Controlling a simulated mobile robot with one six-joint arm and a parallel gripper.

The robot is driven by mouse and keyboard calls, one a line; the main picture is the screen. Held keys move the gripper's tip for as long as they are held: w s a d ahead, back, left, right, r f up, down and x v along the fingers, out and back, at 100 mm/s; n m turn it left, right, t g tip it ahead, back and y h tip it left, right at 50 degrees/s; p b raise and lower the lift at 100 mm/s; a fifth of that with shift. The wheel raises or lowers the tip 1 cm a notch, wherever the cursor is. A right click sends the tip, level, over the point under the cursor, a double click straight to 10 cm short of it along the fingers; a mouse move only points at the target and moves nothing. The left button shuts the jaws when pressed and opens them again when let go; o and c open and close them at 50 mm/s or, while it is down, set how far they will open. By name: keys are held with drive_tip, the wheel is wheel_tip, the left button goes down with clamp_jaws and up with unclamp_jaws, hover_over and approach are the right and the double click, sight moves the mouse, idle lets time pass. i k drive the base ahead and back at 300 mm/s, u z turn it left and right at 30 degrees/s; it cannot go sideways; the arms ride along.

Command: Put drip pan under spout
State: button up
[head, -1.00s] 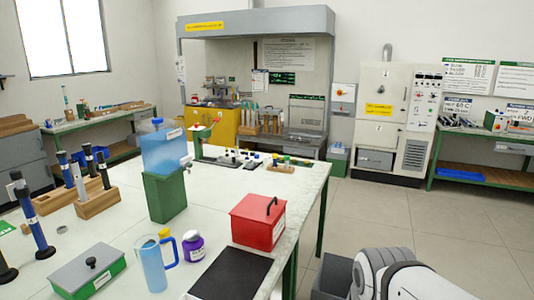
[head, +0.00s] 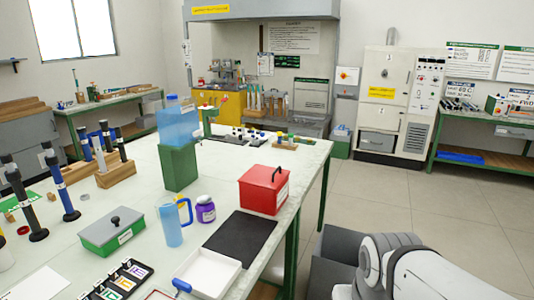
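A blue translucent water tank (head: 178,126) stands upright on a green block stand (head: 179,167) on the near table. A small fitting that looks like its spout (head: 199,131) is on its right side; it is too small to make out clearly. A shallow white tray (head: 209,273), which looks like the drip pan, lies at the table's front edge, apart from the stand. A blue handle (head: 181,285) is at its left side. My gripper is out of view; only a white and grey part of my arm shows at the lower right.
A black mat (head: 240,238), blue jug (head: 171,223), purple jar (head: 205,209) and red box (head: 264,190) stand between tray and stand. A green-grey lidded box (head: 112,232) is at left. A strip right of the stand is clear. Grey bin (head: 337,262) is on the floor.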

sight(210, 275)
drive_tip(key=u, duration=3.55)
drive_tip(key=k, duration=0.95)
drive_tip(key=z, duration=1.9)
drive_tip(key=i, duration=1)
